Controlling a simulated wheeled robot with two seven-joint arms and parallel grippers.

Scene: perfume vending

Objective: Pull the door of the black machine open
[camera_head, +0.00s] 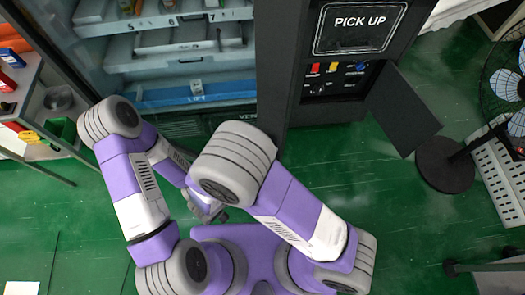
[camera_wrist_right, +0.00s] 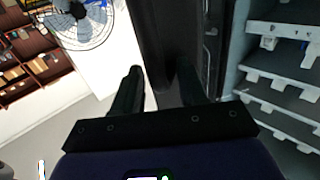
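The black machine (camera_head: 285,60) stands at the top of the head view, with a dark front column marked PICK UP and lit shelves to its left. A dark flap (camera_head: 402,108) stands out from the column's right side. In the right wrist view, my right gripper (camera_wrist_right: 160,85) has its fingers apart, with a dark upright panel (camera_wrist_right: 158,35) of the machine beyond and between them. I cannot tell whether they touch it. In the head view, my right arm hides that gripper. My left gripper (camera_head: 207,208) is low near my base, partly hidden by the arms.
A shelf unit with small boxes (camera_head: 12,58) and a green bin (camera_head: 63,130) stands at the left. A fan (camera_head: 505,85) on a round black base (camera_head: 445,165) stands at the right. The green floor (camera_head: 345,150) between machine and fan is mostly clear.

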